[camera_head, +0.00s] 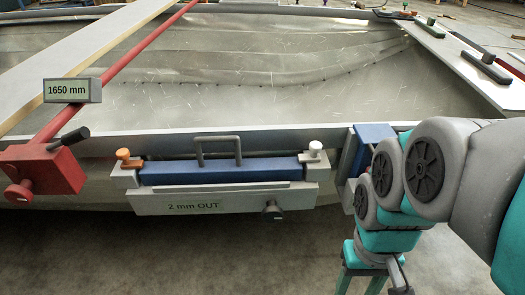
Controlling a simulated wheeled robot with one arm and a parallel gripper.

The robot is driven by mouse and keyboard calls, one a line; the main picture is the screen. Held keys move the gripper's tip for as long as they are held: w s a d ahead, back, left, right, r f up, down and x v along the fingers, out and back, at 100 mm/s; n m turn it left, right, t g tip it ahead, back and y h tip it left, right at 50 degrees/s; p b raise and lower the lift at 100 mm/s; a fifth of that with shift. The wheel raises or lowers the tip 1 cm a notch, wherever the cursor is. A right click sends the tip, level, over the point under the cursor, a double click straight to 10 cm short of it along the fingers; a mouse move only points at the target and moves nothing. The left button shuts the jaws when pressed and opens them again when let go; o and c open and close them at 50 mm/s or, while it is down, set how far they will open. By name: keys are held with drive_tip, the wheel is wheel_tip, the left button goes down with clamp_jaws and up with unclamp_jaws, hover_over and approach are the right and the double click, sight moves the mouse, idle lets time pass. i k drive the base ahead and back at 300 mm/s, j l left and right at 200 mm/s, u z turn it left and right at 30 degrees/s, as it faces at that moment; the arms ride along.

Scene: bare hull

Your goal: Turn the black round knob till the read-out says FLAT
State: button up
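The black round knob (271,210) sits low on the right part of a grey panel that faces me. The read-out (193,207) on the same panel says "2 mm OUT". My gripper (372,284) is at the bottom edge of the camera_head view, to the right of the knob and lower in the picture, apart from it. Its fingertips are cut off by the frame edge, so I cannot tell its opening.
A blue bar (220,171) with a grey handle (217,150) lies above the panel, between an orange knob (123,154) and a white knob (315,147). A red clamp (48,170) stands left. A sign (72,90) reads "1650 mm". Metal hull plating (240,80) lies behind.

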sight(273, 214)
drive_tip(key=u, duration=1.3)
drive_tip(key=z, duration=0.7)
drive_tip(key=k+l+z, duration=0.25)
drive_tip(key=l, duration=0.35)
drive_tip(key=k+l+z, duration=0.1)
drive_tip(key=k+l, duration=0.15)
drive_tip(key=k+l+z, duration=0.1)
drive_tip(key=l, duration=0.35)
drive_tip(key=k, duration=0.05)
